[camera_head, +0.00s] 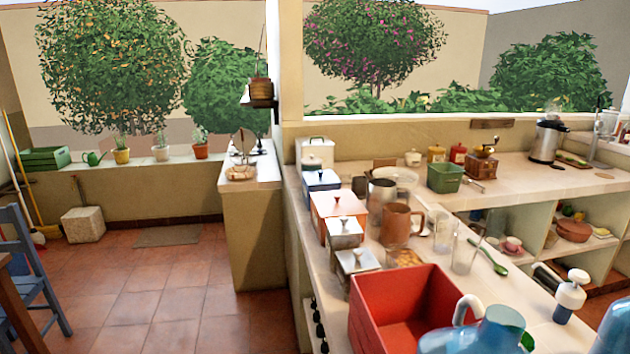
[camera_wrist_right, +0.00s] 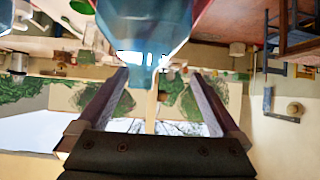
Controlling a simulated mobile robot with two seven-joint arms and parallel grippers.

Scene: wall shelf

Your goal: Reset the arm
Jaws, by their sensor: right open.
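My right gripper (camera_wrist_right: 157,78) shows in the right wrist view, whose picture is upside down. Its two dark fingers stand wide apart. A translucent blue vessel (camera_wrist_right: 150,22) fills the top middle of that view, just beyond the fingertips. A pale narrow piece shows in the gap between the fingers; I cannot tell whether it touches them. In the head view a blue shape with a pale curved part (camera_head: 478,338) is cut off at the bottom edge. I cannot make out either gripper in the head view.
A red crate (camera_head: 400,318) stands at the counter's near end. Canisters, a brown mug (camera_head: 401,222), clear glasses (camera_head: 465,255) and a green spoon (camera_head: 488,257) crowd the counter behind it. A green bin (camera_head: 444,178) stands farther back. The tiled floor (camera_head: 160,290) at left is largely clear.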

